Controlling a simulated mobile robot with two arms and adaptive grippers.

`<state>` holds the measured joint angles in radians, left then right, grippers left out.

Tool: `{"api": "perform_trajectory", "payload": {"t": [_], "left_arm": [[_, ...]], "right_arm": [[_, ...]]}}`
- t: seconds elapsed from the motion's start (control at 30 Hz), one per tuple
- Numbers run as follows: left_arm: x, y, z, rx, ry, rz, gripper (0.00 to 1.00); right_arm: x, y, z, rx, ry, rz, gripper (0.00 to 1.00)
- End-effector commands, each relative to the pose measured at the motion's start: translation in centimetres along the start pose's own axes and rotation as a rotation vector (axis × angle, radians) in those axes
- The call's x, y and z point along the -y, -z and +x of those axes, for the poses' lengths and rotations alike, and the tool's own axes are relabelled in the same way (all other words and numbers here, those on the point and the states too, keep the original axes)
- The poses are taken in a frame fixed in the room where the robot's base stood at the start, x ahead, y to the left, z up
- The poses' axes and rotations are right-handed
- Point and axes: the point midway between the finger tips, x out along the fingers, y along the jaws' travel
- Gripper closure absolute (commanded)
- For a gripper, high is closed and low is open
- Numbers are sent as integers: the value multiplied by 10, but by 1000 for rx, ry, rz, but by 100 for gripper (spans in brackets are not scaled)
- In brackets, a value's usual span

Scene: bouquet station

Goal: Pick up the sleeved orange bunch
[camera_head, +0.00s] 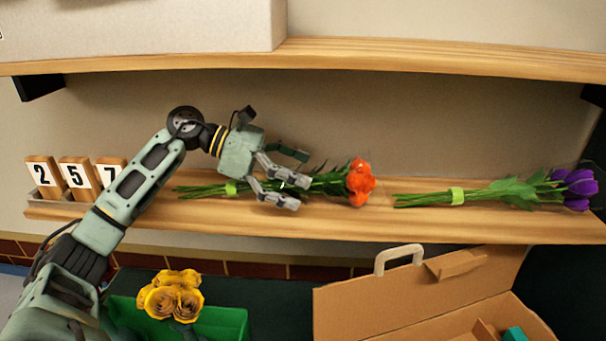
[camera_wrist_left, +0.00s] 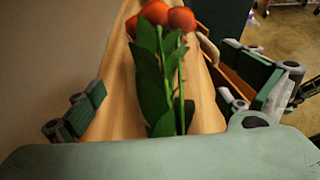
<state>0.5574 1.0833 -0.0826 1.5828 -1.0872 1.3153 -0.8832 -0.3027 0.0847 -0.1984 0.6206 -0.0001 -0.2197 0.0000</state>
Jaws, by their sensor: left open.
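The orange bunch (camera_head: 360,183) lies on the wooden shelf, with orange blooms to the right and green stems with a lime-green band (camera_head: 231,188) to the left. My left gripper (camera_head: 292,178) is open over its leafy middle, partly hiding it. In the left wrist view the orange blooms (camera_wrist_left: 165,17) and green leaves (camera_wrist_left: 152,85) lie between the spread fingers of the left gripper (camera_wrist_left: 165,112). I cannot tell whether the fingers touch the bunch. I see no sleeve beyond the band. My right gripper is not in view.
A purple bunch (camera_head: 500,192) lies to the right on the same shelf (camera_head: 420,223). Number blocks (camera_head: 77,178) stand at the left end. An upper shelf (camera_head: 430,57) overhangs. Below are yellow flowers (camera_head: 172,296), a green container (camera_head: 222,322) and an open cardboard box (camera_head: 380,303).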

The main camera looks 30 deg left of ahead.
Motion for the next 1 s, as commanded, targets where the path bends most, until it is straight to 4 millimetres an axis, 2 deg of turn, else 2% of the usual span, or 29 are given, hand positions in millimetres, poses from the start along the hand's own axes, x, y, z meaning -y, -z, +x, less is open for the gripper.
{"api": "perform_trajectory", "payload": {"t": [0.27,1.0], "left_arm": [[0,1,4,-1,-1,1,2],[0,0,3,0,-1,1,66]], "right_arm": [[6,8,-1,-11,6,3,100],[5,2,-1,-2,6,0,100]]}}
